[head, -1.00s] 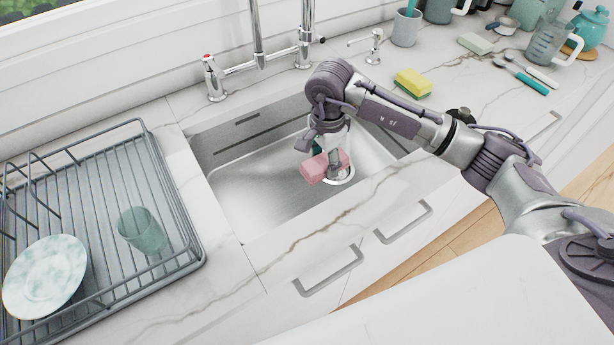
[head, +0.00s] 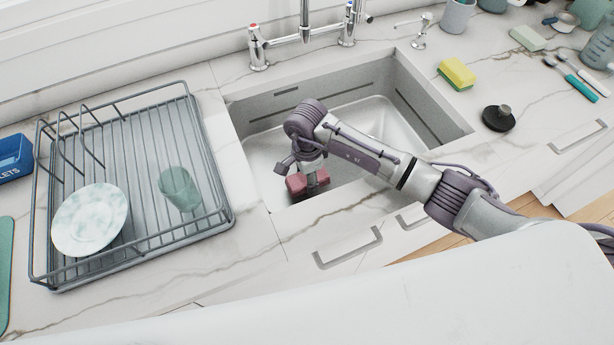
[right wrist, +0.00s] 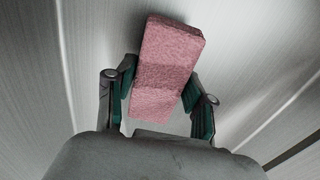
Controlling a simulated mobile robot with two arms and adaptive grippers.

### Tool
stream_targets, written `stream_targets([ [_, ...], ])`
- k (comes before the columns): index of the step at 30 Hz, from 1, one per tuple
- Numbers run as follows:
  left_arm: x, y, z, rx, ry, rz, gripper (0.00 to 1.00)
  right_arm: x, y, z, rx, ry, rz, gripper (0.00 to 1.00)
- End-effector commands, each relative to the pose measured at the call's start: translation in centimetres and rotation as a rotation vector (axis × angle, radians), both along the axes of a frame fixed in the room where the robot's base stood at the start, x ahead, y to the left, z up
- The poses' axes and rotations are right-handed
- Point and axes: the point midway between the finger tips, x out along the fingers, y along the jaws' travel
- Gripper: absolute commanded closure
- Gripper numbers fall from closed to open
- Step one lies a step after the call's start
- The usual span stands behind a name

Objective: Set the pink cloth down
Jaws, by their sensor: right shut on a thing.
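The pink cloth (head: 297,183) is a folded, block-shaped piece in the head view, low at the near side of the sink basin (head: 262,160). My right gripper (head: 309,179) is shut on it from above. In the right wrist view the pink cloth (right wrist: 165,70) is gripped between the two dark green finger pads of my right gripper (right wrist: 160,100), with steel basin surfaces behind it. I cannot tell whether the cloth touches the basin. My left gripper is not in view.
A grey dish rack (head: 222,222) with a marbled plate (head: 90,220) and a green glass (head: 180,188) stands left of the sink. A yellow sponge (head: 457,74) and a black sink plug (head: 498,118) lie to the right. The faucet (head: 305,35) rises behind.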

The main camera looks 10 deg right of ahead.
Motion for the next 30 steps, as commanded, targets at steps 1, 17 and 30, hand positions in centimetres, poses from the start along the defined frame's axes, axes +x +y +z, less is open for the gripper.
stream_targets([
  [1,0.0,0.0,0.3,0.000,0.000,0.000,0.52,-0.1,0.0,-0.6,0.000,0.003,-0.001,0.81],
  [17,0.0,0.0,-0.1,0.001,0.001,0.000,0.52,0.1,0.0,-1.5,0.000,-0.001,0.001,0.35],
  [30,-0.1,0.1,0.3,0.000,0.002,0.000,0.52,0.0,0.0,-1.2,0.001,-0.001,0.001,0.22],
])
